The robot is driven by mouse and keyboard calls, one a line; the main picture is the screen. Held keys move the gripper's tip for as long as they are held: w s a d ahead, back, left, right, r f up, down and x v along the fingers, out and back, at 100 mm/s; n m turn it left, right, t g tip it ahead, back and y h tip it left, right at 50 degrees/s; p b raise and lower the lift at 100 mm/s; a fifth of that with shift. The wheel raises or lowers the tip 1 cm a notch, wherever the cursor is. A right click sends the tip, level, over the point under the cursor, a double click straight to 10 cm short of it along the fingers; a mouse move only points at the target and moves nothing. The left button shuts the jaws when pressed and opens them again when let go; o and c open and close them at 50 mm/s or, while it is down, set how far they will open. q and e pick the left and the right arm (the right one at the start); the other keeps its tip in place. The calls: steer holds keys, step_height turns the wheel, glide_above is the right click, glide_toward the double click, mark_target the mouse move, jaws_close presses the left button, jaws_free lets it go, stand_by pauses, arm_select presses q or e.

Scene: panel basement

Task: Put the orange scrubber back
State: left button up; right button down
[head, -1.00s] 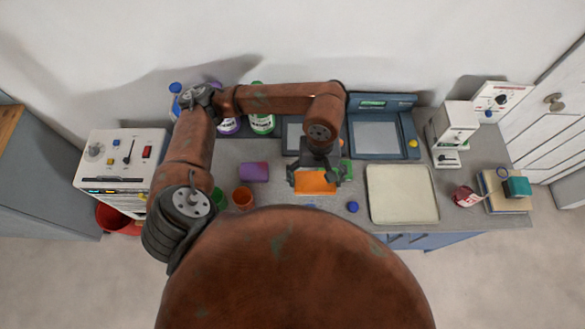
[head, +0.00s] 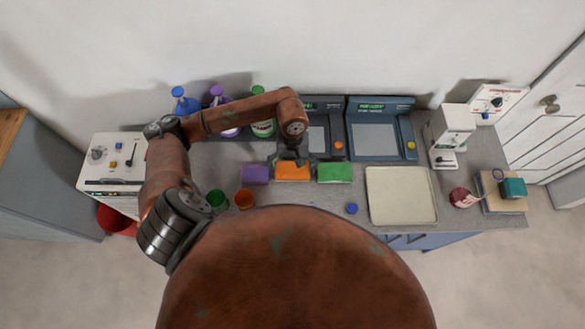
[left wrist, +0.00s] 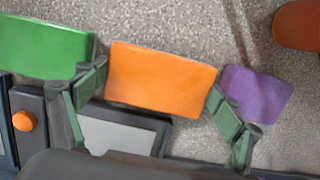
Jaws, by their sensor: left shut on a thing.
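The orange scrubber (head: 293,172) is a block on the grey counter area, in a row between the purple block (head: 255,175) and the green block (head: 334,173). My left gripper (head: 292,162) is over it from the back. In the left wrist view the scrubber (left wrist: 162,78) sits between the two fingers of my left gripper (left wrist: 155,95), shut on it. That view also shows the green block (left wrist: 45,47) to the left and the purple block (left wrist: 257,93) to the right. I cannot tell if the scrubber touches the counter. My right gripper is out of view.
Two consoles with screens, the left (head: 318,138) and the right (head: 376,135), stand behind the row. Bottles (head: 262,124) stand at the back left. A green cup (head: 216,199) and an orange cup (head: 243,198) are front left. A pale tray (head: 402,216) lies to the right.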

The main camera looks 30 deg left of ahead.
mark_target(293, 166)
arm_select(q)
steer(key=shift+f, duration=0.15)
steer(key=shift+f, duration=0.15)
steer(key=o, duration=1)
step_height(293, 166, up, 12)
steer(key=w+b, duration=0.1)
steer(key=shift+w+a, duration=0.15)
steer(key=shift+a, duration=0.2)
